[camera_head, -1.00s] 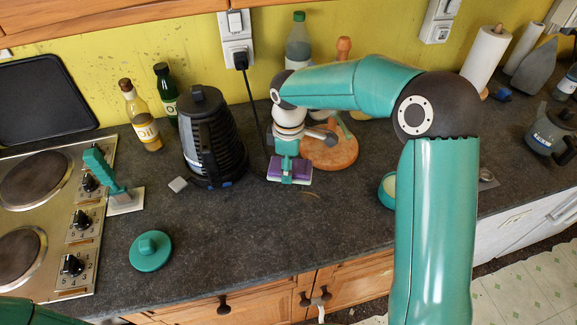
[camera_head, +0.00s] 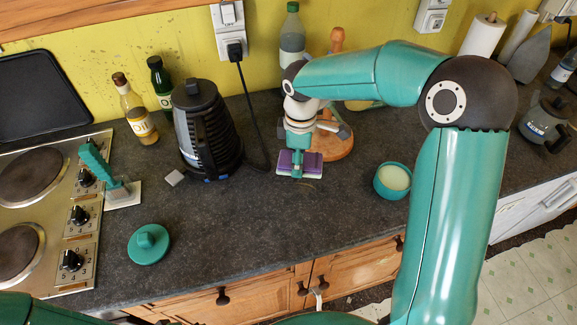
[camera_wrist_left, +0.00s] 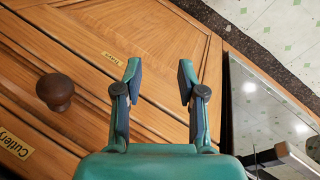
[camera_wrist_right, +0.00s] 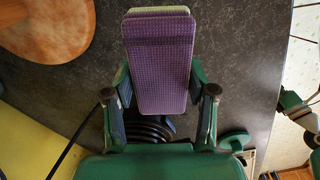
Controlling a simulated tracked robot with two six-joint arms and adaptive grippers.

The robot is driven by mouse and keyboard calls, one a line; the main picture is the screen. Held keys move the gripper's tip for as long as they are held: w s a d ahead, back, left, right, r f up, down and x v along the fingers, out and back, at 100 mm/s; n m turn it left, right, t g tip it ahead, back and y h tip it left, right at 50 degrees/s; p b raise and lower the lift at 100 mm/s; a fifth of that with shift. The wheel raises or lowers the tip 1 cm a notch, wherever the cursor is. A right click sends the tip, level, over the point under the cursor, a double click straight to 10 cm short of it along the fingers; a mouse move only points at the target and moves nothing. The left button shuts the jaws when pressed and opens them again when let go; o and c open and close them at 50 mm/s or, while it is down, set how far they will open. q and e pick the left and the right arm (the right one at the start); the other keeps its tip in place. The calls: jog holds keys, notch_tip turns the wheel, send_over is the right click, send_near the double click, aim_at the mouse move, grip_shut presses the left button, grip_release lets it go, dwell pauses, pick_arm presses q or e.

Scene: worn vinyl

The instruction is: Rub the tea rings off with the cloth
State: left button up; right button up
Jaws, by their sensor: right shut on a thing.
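The cloth (camera_head: 312,168) is a folded purple pad with a pale edge. My right gripper (camera_head: 297,158) is shut on it and holds it low at the worktop, near the round wooden board. I cannot tell whether it touches the surface. In the right wrist view the purple cloth (camera_wrist_right: 160,65) stands out between the fingers of my right gripper (camera_wrist_right: 160,95). A faint brownish mark (camera_head: 312,186), perhaps a tea ring, shows just in front of the cloth. In the left wrist view my left gripper (camera_wrist_left: 160,80) is open and empty before the wooden cupboard fronts.
A black kettle (camera_head: 208,135) stands left of the cloth, its cord behind. A wooden board (camera_head: 335,147) is close behind right. A teal bowl (camera_head: 392,181) lies right; a teal lid (camera_head: 149,244) and scraper (camera_head: 100,165) lie left, by the hob (camera_head: 35,210). The front middle worktop is clear.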

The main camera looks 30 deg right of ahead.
jog(key=shift+s+d, duration=0.25)
jog(key=shift+s, duration=0.2)
jog(key=shift+s+d, duration=0.2)
jog(key=shift+s, duration=0.25)
jog(key=shift+w, duration=0.1)
jog(key=shift+f, duration=0.1)
jog(key=shift+f+b, duration=2.05)
jog(key=shift+f, duration=0.5)
jog(key=shift+r, duration=0.15)
